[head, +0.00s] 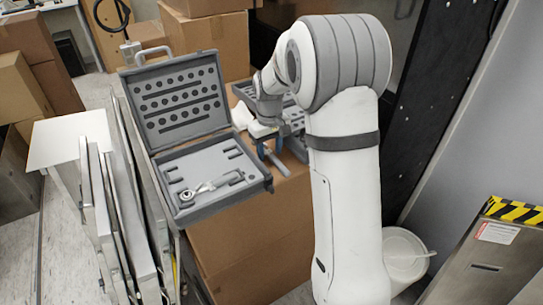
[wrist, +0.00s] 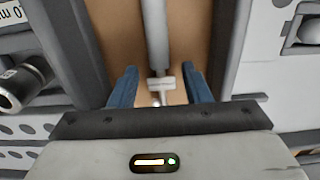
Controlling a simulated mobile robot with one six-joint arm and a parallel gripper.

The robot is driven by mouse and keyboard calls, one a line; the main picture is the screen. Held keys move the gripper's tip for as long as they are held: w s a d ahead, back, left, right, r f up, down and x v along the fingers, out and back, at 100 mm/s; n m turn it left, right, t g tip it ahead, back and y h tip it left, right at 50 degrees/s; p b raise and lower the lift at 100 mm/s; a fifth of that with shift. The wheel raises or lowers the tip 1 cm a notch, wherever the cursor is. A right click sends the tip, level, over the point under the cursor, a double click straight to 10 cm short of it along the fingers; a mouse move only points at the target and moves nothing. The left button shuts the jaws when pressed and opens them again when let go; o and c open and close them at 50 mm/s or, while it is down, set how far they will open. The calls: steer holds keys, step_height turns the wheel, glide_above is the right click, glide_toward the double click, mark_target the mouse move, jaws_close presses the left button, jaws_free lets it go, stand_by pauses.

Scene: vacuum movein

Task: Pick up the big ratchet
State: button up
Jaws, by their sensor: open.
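A long grey tool, which looks like the big ratchet, lies on the cardboard box between two tool cases; its grey bar (head: 279,164) shows in the head view beside my gripper (head: 268,147). In the wrist view the grey handle (wrist: 155,35) runs down from the top edge to a paler, narrower part between the blue fingers of my gripper (wrist: 162,84). The fingers are open, one on each side, with gaps to the tool. Its lower end is hidden behind my gripper body. A smaller ratchet (head: 205,188) lies in the open left case.
The open grey case (head: 183,215) stands left of my gripper, lid upright. Another case (head: 293,117) with sockets is partly hidden behind my arm. The case walls leave a narrow cardboard strip (wrist: 190,40). Metal panels (head: 110,200) stand at left, a white bin (head: 405,250) at right.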

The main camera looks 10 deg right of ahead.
steer(key=shift+c, duration=0.5)
jaws_close()
